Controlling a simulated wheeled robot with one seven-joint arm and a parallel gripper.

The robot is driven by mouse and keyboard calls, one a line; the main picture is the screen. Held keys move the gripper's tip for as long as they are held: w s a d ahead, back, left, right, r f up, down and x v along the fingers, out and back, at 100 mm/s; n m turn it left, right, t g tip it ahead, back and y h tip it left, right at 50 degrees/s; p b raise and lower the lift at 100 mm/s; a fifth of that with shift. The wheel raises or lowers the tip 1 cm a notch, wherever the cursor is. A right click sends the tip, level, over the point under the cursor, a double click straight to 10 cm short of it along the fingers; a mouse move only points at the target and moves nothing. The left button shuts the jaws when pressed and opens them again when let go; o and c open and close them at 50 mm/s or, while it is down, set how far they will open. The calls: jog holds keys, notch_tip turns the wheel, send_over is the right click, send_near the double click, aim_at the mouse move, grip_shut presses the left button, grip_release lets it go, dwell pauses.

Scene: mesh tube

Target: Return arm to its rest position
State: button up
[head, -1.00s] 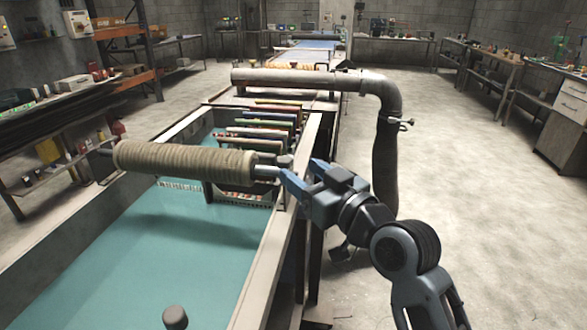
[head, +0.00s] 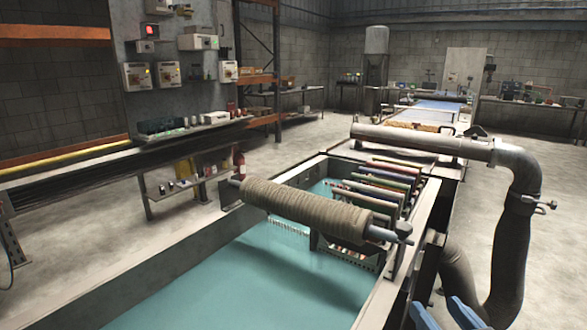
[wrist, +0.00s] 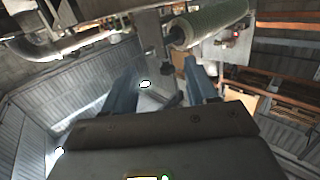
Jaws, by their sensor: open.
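My gripper (head: 450,314) shows only as blue fingertips at the bottom right edge of the head view. The rest of my arm is out of that view. In the wrist view my gripper (wrist: 160,78) has its two fingers spread apart with nothing between them. The wound tan roll (head: 305,212) lies across the tank above the teal surface, its metal shaft end (head: 388,235) toward the right rim. The roll also shows at the top of the wrist view (wrist: 210,22), apart from the fingers.
The teal tank's right rim (head: 392,280) lies just left of my fingers. A large bent pipe (head: 522,180) with a hose (head: 458,275) stands close on the right. Several coloured bars (head: 385,178) sit behind the roll. Open floor (head: 555,215) lies right of the pipe.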

jog(key=s+f+m+g+h, duration=0.1)
jog(key=s+f, duration=0.3)
jog(key=s, duration=0.4)
jog(key=s+f+h, duration=0.1)
jog(key=s+f, duration=0.2)
jog(key=s, duration=0.6)
jog(key=s+a+r+g, duration=0.1)
jog(key=s+r, duration=0.1)
jog(key=s, duration=1.6)
jog(key=shift+s+a+r, duration=0.15)
jog(key=shift+r, duration=0.1)
